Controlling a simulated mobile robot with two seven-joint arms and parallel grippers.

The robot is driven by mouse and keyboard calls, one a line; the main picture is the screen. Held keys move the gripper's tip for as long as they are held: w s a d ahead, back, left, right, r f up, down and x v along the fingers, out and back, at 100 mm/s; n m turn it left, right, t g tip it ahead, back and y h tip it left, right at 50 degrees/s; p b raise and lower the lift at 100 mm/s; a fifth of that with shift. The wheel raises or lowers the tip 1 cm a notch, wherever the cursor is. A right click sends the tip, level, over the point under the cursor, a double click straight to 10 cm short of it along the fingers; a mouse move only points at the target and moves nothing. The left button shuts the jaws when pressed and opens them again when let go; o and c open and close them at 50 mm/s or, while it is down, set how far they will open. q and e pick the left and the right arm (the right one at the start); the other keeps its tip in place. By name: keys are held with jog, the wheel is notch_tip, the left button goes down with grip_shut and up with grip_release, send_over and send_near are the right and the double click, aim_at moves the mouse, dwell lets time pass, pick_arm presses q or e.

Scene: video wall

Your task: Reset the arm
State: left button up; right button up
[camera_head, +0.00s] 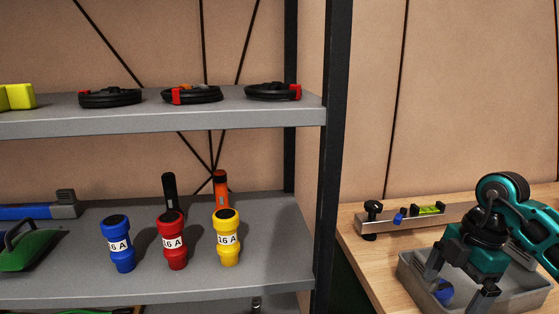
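My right arm, teal and black, comes in from the right edge. Its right gripper (454,291) points down at the grey bin on the wooden bench. Its two dark fingers are spread apart, with no object seen clamped between them. A round blue thing (443,291) shows in the bin, behind and between the fingers; whether they touch it I cannot tell. My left arm and gripper are not in view.
The grey bin (407,282) stands on the bench (356,246), a spirit level (458,216) behind it. A black post (332,150) separates the bench from grey shelves. Blue (117,258), red (175,255) and yellow (228,252) connectors stand on the lower shelf, black reels (192,94) above.

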jog(key=s+a+f+n+y, duration=0.1)
jog(key=a+f+n+y, duration=0.1)
jog(key=a+y, duration=0.35)
jog(key=s+a+f+n+y, duration=0.1)
jog(key=a+f+n+y, duration=0.15)
jog(key=a, duration=0.65)
jog(key=a+r+m+t+y, duration=0.4)
jog(key=a+r+t+y, duration=0.1)
jog(key=a+t+y, duration=0.35)
jog(key=s+d+f+m+t+h+p, duration=0.1)
jog(key=d+f+m+t+h, duration=0.3)
jog(key=f+m+h, duration=0.25)
jog(key=s+d+f+m+t+h, duration=0.1)
jog(key=d+f+m+t+h, duration=0.3)
jog(key=f+m+h, duration=0.3)
jog(key=s+f+m+g+h, duration=0.3)
jog(key=s+f+g, duration=0.2)
jog(key=s+f, duration=0.4)
jog(key=shift+s+d+f+m+g, duration=0.15)
jog(key=shift+s+f+m+g, duration=0.1)
jog(key=shift+f+m+g, duration=0.2)
